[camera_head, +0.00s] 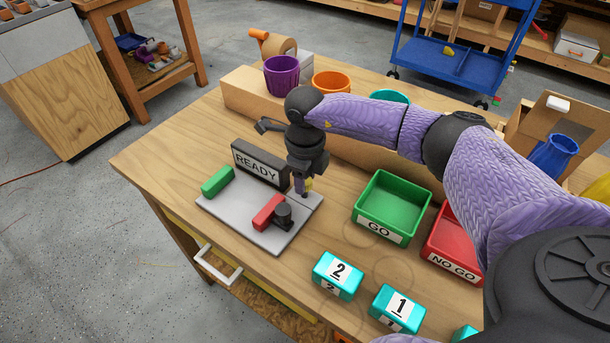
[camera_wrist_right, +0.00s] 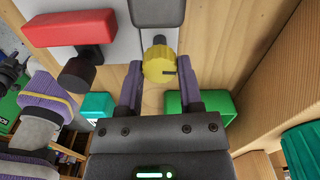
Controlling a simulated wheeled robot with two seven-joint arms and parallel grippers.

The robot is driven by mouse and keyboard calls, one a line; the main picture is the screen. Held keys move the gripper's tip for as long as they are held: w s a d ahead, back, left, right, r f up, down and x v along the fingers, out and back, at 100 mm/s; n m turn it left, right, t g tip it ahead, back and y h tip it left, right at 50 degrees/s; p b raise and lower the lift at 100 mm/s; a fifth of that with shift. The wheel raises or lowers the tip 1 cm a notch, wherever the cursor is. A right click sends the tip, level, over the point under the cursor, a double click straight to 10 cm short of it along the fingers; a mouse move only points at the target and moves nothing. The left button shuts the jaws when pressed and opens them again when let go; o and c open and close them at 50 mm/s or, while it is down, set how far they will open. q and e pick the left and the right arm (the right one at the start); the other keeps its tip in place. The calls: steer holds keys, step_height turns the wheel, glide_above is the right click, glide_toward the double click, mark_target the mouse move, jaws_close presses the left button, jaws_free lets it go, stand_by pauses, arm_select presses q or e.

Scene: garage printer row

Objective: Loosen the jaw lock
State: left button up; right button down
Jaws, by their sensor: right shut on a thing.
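The yellow knob (camera_head: 309,184) of the jaw lock sits at the right edge of the grey fixture plate (camera_head: 250,222), beside the READY sign (camera_head: 259,164). In the right wrist view the round, ridged knob (camera_wrist_right: 159,64) carries a dark line pointing right. My right gripper (camera_head: 302,188) reaches down over it, with one purple finger on each side; it is shut on the knob in the right wrist view (camera_wrist_right: 160,78). The gripper partly hides the knob in the head view. The red jaw block (camera_head: 267,212) with a dark cylinder stands in front. My left gripper cannot be made out.
A green block (camera_head: 217,181) lies on the plate's left side. The green GO tray (camera_head: 359,223) and red NO GO tray (camera_head: 432,250) stand to the right. Numbered teal blocks (camera_head: 338,275) stand in front. A wooden ledge with cups (camera_head: 282,77) runs behind.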

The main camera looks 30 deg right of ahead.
steer(key=shift+n, duration=0.6)
arm_select(q)
steer(key=shift+w, duration=0.45)
arm_select(e)
steer(key=shift+c, duration=1.3)
jaws_free()
steer(key=shift+r, duration=0.1)
step_height(320, 180, up, 6)
steer(key=shift+f+p, duration=0.2)
steer(key=shift+p, duration=0.8)
arm_select(q)
steer(key=d+r, duration=0.1)
steer(key=w+r+p, duration=0.1)
steer(key=shift+w+d+r+t, duration=0.2)
steer(key=shift+d+r+t, duration=0.1)
steer(key=shift+d+r, duration=0.1)
arm_select(e)
step_height(320, 180, up, 4)
steer(key=shift+r, duration=0.1)
arm_select(q)
steer(key=shift+s+a, duration=0.1)
steer(key=shift+s, duration=0.05)
